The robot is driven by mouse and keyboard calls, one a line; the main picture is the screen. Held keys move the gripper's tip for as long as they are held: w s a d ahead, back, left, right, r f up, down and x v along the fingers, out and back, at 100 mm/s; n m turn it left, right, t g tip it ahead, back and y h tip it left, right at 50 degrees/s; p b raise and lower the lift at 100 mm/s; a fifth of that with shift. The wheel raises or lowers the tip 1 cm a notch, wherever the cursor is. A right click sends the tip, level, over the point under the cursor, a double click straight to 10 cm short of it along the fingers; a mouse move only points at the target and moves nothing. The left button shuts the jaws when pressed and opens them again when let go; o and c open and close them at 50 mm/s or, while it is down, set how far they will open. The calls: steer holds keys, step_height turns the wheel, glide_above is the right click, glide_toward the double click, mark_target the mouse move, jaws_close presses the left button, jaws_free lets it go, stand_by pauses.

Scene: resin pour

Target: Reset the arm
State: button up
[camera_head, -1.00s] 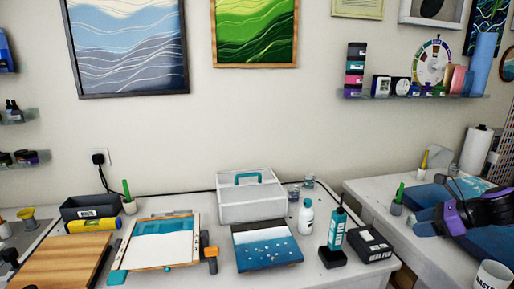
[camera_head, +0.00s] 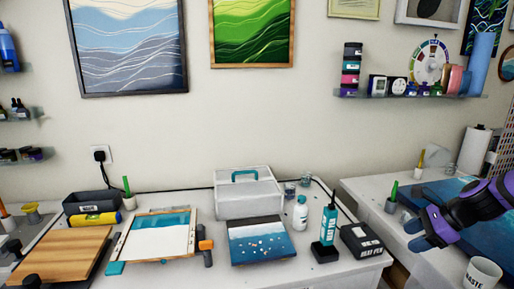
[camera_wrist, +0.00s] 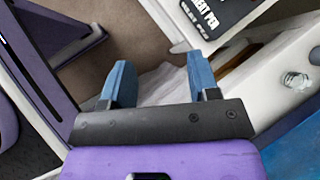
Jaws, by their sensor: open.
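My gripper (camera_head: 430,228) is at the right of the head view, above the right-hand table near its left edge. Its blue fingers also show in the wrist view (camera_wrist: 160,88), spread apart with nothing between them. Below the fingers in the wrist view are a table edge, brown floor and a crumpled white thing too unclear to name. My purple and black arm comes in from the right edge of the head view.
A white cup labelled "WASTE" (camera_head: 482,274) stands near my gripper. A black "HEAT PEN" box (camera_head: 361,241) and a teal bottle (camera_head: 328,224) stand on the left table. A blue panel (camera_head: 490,244) lies under my arm. A gap separates the tables.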

steer(key=s+a+r+n+t+h, duration=0.1)
steer(key=s+a+r+n+h, duration=0.2)
steer(key=s+r+n, duration=0.7)
steer(key=s+a+r+n+h, duration=0.3)
steer(key=s+a+r+n, duration=0.4)
steer(key=s+r+n, duration=0.4)
step_height(320, 180, up, 3)
steer(key=shift+s+a+r+n+t+h, duration=0.15)
steer(key=shift+s+a+n+t+h, duration=0.15)
steer(key=shift+s+a+t+h, duration=0.1)
